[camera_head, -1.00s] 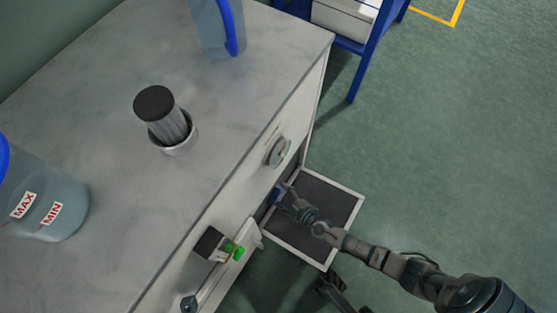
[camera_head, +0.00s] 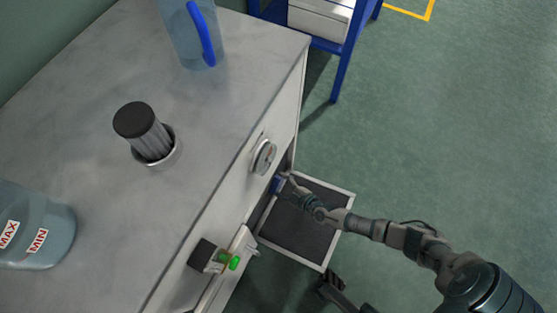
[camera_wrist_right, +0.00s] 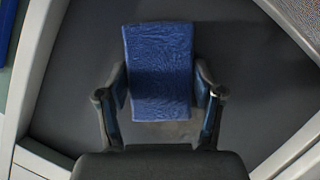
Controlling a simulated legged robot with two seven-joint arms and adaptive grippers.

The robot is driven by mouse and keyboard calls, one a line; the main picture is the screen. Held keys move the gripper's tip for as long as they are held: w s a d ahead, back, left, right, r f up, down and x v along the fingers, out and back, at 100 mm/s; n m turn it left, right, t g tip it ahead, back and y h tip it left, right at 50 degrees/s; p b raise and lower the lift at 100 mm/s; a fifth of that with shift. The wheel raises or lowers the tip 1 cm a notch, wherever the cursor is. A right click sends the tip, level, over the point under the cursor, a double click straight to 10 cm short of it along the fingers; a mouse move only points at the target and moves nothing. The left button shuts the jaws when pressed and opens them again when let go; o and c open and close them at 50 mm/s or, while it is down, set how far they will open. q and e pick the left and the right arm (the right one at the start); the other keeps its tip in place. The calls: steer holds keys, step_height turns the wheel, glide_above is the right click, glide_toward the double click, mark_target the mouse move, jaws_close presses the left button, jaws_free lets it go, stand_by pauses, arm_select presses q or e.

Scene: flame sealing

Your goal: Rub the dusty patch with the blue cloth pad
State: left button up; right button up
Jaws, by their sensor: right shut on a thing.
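My right gripper (camera_head: 283,182) is shut on the blue cloth pad (camera_head: 277,185), low beside the cabinet front at the inner side of a white-framed dark panel (camera_head: 308,222). In the right wrist view the pad (camera_wrist_right: 159,65) is upright between the two fingers of the gripper (camera_wrist_right: 160,98), in front of a dark grey surface (camera_wrist_right: 75,85). A paler grey smudge (camera_wrist_right: 165,132), perhaps the dusty patch, shows just below the pad. I cannot tell whether the pad touches the surface.
The cabinet (camera_head: 85,80) carries a dark-capped cylinder (camera_head: 143,130) and two bluish jugs, one at the back (camera_head: 185,40) and one at the left (camera_head: 35,230). The floor at right is open.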

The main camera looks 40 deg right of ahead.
steer(key=shift+w+d+r, duration=0.15)
steer(key=shift+w+d, duration=0.2)
steer(key=shift+d, duration=0.45)
steer(key=shift+w+d+r, duration=0.1)
steer(key=shift+w+d, duration=0.2)
steer(key=shift+d, duration=0.65)
